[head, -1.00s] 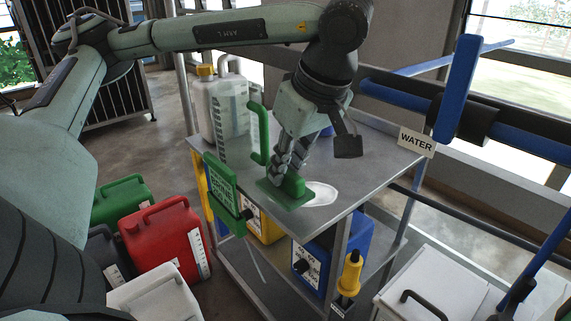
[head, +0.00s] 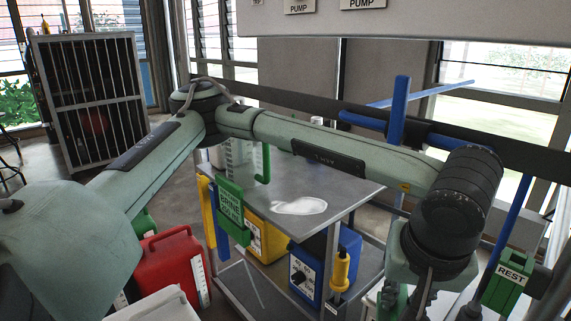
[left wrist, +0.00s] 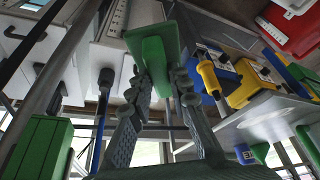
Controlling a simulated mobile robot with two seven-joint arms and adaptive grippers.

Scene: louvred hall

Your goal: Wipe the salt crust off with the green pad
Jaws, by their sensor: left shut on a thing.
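The salt crust (head: 300,206) is a white patch on the grey metal top (head: 345,190) of the cart, uncovered in the head view. My left gripper (head: 404,303) is low at the right of the head view, off the cart's right side and apart from the crust. In the left wrist view its fingers (left wrist: 157,88) are shut on the handle of the green pad (left wrist: 155,38). The pad's flat plate faces away from the palm. In the head view the pad is mostly hidden or cut off by the lower edge. My right gripper is not in view.
A green holder marked REST (head: 507,283) stands right of my left gripper. Blue bars (head: 398,110) rise behind my arm. A green sign (head: 231,207) hangs on the cart's left edge. Yellow (head: 268,238) and blue (head: 312,272) containers sit below. A red can (head: 170,265) stands left.

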